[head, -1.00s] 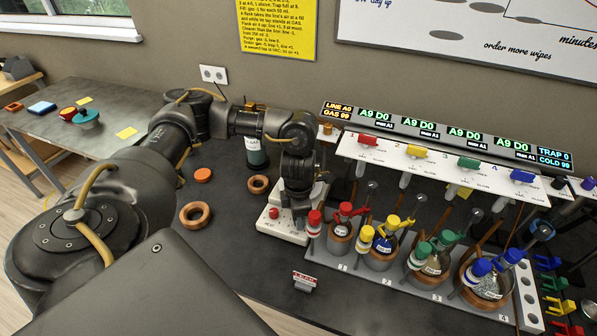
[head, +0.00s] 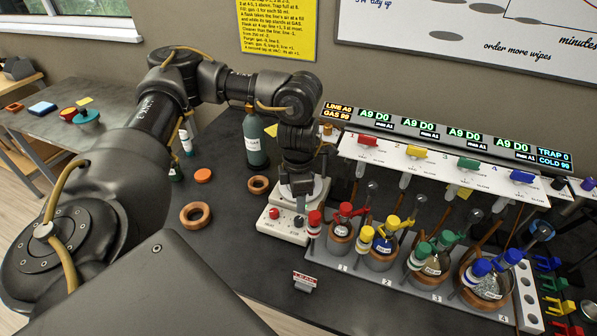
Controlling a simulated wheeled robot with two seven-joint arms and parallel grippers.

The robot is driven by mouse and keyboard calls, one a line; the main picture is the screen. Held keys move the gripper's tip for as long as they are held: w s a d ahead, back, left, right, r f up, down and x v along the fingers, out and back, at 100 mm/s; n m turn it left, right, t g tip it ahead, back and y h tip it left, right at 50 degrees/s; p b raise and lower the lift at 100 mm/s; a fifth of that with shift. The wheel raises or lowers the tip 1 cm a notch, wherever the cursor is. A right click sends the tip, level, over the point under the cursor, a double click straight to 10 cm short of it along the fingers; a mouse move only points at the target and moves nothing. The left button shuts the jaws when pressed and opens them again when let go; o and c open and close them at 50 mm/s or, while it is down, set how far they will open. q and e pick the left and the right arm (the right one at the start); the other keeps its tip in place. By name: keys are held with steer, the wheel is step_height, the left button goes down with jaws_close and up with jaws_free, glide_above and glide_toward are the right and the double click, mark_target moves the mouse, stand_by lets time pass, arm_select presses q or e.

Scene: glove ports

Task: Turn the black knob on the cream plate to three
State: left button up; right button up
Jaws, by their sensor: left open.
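The cream plate (head: 283,229) is a low stirrer-like unit near the middle of the bench, with a round pale top (head: 320,189) behind its front panel. A red knob (head: 274,213) sits on the left of the panel. The black knob (head: 299,221) is small and sits to its right, just below my left gripper (head: 299,205). My left gripper points down, open, with its fingers close above the black knob. I cannot tell whether they touch it. The knob's setting is too small to read. My right gripper is not in view.
A row of flasks with coloured taps (head: 381,240) stands close on the right in a grey rack. A white valve panel (head: 398,158) is above them. A green bottle (head: 256,142) stands behind. Wooden rings (head: 195,214) lie left. The front bench is mostly clear.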

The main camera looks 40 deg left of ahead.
arm_select(q)
steer(key=shift+r, duration=1)
